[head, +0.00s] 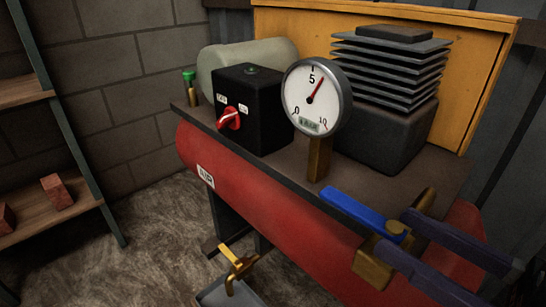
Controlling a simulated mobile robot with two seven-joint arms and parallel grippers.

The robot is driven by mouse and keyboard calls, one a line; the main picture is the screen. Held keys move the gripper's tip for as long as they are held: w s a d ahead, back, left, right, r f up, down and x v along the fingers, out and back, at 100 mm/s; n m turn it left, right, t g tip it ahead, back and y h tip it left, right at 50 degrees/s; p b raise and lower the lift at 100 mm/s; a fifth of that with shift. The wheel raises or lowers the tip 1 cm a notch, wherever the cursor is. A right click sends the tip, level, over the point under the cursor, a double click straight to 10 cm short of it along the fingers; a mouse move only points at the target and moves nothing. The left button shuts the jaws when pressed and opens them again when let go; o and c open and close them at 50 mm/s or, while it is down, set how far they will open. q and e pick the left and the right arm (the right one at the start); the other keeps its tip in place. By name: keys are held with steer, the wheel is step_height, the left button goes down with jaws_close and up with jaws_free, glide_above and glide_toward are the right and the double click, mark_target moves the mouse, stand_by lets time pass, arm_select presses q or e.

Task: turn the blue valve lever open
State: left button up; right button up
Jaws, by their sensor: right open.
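The blue valve lever (349,207) sits on a brass valve (373,268) at the front right of the red compressor tank. It points up and left from its brass pivot, toward the foot of the gauge. My right gripper (398,233) comes in from the lower right with two dark fingers spread apart. Its fingertips are beside the pivot end of the lever, one above and one below in the picture. I cannot tell whether they touch the valve. The gripper's body is out of frame. My left gripper is not in view.
A round gauge (313,97) on a brass post stands behind the lever. A black box with a red knob (229,118) is left of it, a finned motor (388,75) right. A brass tap (238,267) is below the red tank (262,208). Shelves (28,88) stand far left.

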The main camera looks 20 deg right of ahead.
mark_target(348, 202)
steer(key=b+x, duration=0.1)
steer(key=x, duration=0.7)
jaws_close()
stand_by(1.2)
